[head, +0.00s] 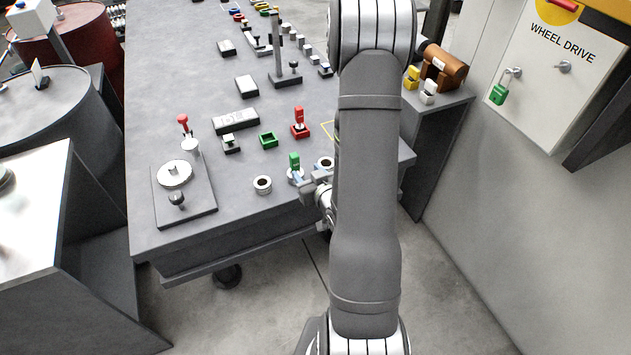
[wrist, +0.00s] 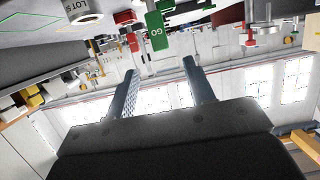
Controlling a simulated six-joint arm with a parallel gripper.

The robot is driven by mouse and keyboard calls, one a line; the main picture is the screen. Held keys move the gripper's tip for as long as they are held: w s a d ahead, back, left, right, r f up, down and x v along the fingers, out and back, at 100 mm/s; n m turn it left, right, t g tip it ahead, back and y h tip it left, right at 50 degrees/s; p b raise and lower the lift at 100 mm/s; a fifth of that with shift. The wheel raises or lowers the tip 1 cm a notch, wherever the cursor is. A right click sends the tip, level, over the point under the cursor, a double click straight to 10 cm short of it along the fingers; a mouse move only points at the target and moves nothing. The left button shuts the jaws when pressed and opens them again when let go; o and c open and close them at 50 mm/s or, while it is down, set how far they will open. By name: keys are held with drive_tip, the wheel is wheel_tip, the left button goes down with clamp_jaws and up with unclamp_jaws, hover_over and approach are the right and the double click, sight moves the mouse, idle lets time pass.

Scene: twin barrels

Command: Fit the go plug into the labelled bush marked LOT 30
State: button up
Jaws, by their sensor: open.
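The green go plug (head: 294,160) stands upright at a pale round piece near the table's front edge; whether it is seated there is unclear. In the wrist view the plug (wrist: 156,30), marked GO, appears upside down beyond my fingertips. My gripper (head: 312,182) is open beside the plug, partly hidden by my arm. In the wrist view its fingers (wrist: 159,68) are apart with nothing between the tips. One pale bush (head: 262,184) is left of the plug and another (head: 325,162) is right of it. A bush with a partly visible LOT label (wrist: 82,14) shows in the wrist view; its number is unreadable.
A red plug (head: 299,116) stands in a red base behind the green plug. An empty green square frame (head: 268,140) is left of it. A wall panel (head: 552,70) is at right.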

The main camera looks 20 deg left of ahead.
sight(296, 159)
drive_tip(key=shift+v, duration=2.4)
drive_tip(key=shift+w+a, duration=0.1)
drive_tip(key=x, duration=1.7)
drive_tip(key=shift+a+f, duration=0.1)
drive_tip(key=shift+f, duration=0.05)
